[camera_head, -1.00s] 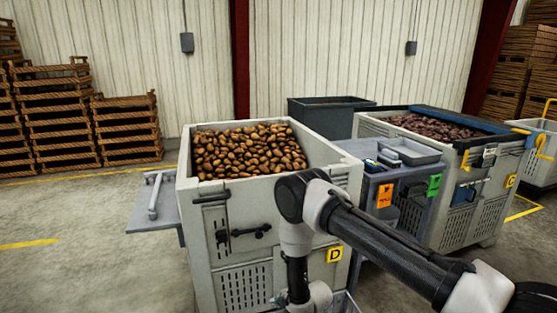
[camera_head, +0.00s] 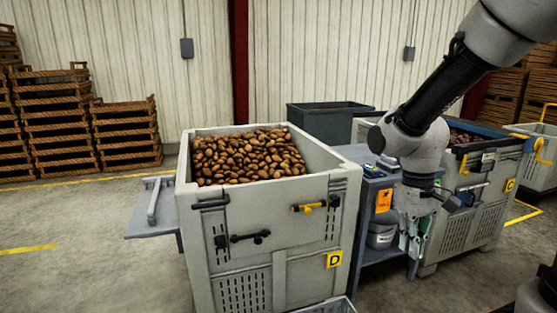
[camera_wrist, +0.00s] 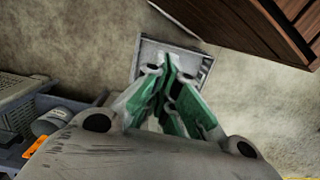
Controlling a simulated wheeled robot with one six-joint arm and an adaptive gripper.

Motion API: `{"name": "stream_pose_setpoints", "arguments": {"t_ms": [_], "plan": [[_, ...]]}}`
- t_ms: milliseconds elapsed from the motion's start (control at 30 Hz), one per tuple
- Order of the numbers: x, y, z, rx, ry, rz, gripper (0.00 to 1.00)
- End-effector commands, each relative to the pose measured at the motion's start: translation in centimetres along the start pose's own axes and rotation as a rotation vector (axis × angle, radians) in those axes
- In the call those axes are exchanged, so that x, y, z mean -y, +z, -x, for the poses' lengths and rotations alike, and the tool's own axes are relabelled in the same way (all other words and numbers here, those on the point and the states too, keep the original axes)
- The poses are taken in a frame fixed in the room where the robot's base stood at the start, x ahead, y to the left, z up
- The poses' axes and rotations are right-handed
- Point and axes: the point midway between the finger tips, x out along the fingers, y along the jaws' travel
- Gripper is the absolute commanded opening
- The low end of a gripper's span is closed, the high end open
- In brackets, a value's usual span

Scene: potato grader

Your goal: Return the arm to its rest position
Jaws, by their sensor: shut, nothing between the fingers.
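My gripper (camera_head: 412,246) hangs at the end of my raised arm, in front of the grey side table and pointing downward. In the wrist view its green-padded fingers (camera_wrist: 172,68) meet at the tips, with nothing between them. My arm comes in from the upper right of the head view and covers part of the side table and of bin C.
Bin D (camera_head: 212,263), full of potatoes, stands left of my gripper. The side table (camera_head: 378,255) with orange tag is close behind it. Bin C (camera_head: 485,215) is at right. A grey crate (camera_wrist: 148,50) lies below the fingers. Floor at left is clear.

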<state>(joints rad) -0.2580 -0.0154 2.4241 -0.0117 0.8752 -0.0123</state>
Motion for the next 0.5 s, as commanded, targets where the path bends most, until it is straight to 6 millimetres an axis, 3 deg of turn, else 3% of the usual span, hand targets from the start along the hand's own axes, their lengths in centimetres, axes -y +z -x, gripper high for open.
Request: {"name": "stream_pose_setpoints", "arguments": {"t_ms": [100,200,500], "plan": [[-1.2,4.5,3.4,-0.072,-0.011,-0.081,0.00],[-2.0,7.3,5.5,-0.165,-0.014,-0.130,0.00],[-3.9,11.7,10.8,-0.469,0.014,-0.248,0.00]]}}
